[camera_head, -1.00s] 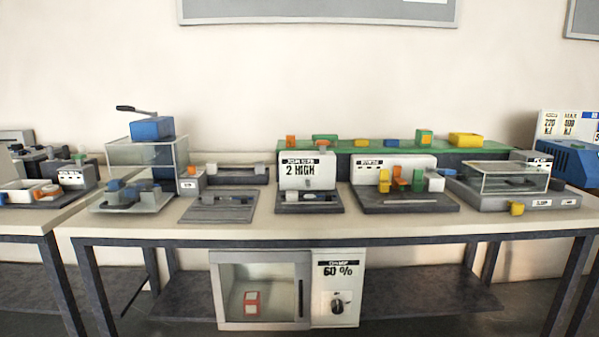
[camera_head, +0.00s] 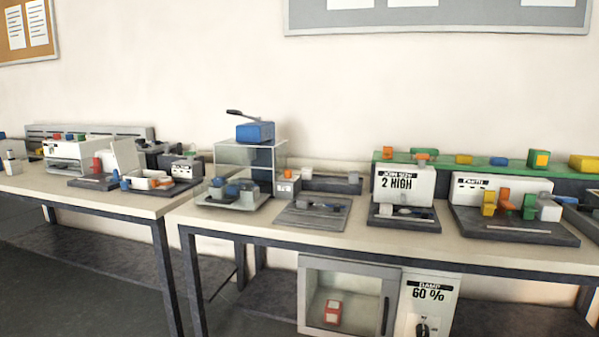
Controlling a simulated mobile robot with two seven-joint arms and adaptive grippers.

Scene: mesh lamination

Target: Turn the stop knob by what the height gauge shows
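The height gauge (camera_head: 403,183) is a white block on a dark base, right of centre on the table, and its face reads "2 HIGH" under a small dark label. A small grey piece (camera_head: 402,211) lies on its base. A black round knob (camera_head: 424,327) sits on the white panel below the table, under a "60 %" display (camera_head: 429,295); the frame's bottom edge cuts the panel off. I cannot tell which part is the stop knob. Neither of my grippers is in view.
A blue-topped press with a lever (camera_head: 255,131) stands left of the gauge. A flat grey plate station (camera_head: 314,213) lies between them. A station with coloured blocks (camera_head: 515,226) stands right. A clear-fronted cabinet (camera_head: 346,297) is below. Another table (camera_head: 90,199) stands left, beyond a gap.

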